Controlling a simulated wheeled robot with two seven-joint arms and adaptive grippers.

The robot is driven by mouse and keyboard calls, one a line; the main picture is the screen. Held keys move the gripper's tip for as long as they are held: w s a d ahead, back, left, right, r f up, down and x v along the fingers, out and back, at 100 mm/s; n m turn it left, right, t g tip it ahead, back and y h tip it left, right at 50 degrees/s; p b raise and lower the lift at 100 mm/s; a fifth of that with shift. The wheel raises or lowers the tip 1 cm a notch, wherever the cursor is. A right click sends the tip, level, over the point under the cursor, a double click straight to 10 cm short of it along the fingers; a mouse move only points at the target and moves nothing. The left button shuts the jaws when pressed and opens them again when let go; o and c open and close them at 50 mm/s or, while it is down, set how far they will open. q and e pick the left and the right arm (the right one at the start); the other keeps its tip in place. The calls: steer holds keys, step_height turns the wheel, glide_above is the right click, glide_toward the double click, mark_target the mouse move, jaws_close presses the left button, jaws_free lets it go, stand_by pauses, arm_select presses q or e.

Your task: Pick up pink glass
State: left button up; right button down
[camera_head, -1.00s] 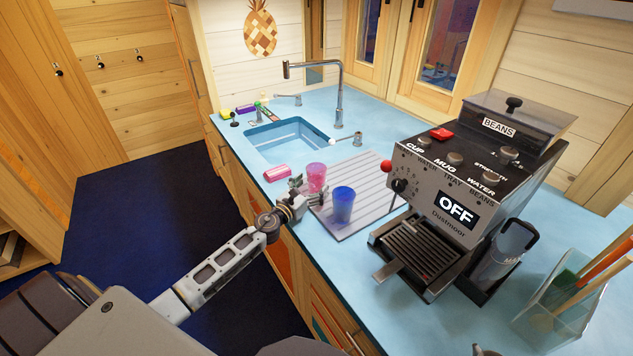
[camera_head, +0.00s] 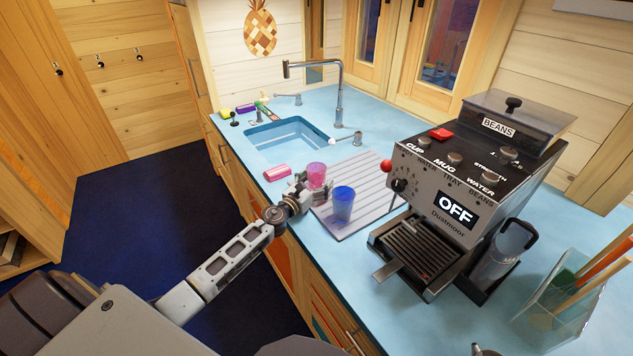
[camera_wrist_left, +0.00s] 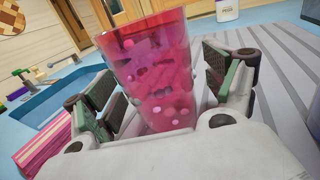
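The pink glass (camera_head: 316,173) stands upright at the left edge of the grey drainboard by the sink, and it fills the middle of the left wrist view (camera_wrist_left: 155,70). My left gripper (camera_head: 312,190) is at the glass, with one finger on each side of it. In the left wrist view my left gripper (camera_wrist_left: 165,85) is open around the glass. A gap shows between the right finger and the glass; the left finger is very close to it. My right gripper is not in view.
A blue glass (camera_head: 343,207) stands on the drainboard (camera_head: 372,188) just right of the pink one. A pink sponge-like block (camera_head: 277,173) lies to the left. The sink (camera_head: 285,135) is behind, and a coffee machine (camera_head: 455,190) stands to the right.

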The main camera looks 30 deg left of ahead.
arm_select(q)
steer(key=c, duration=1.2)
steer(key=shift+r, duration=0.2)
steer(key=shift+c, duration=0.2)
steer(key=shift+r+p, duration=0.4)
steer(key=shift+r, duration=0.05)
step_height(320, 180, up, 9)
steer(key=p, duration=0.4)
steer(key=shift+f+p, duration=0.15)
steer(key=shift+p, duration=0.25)
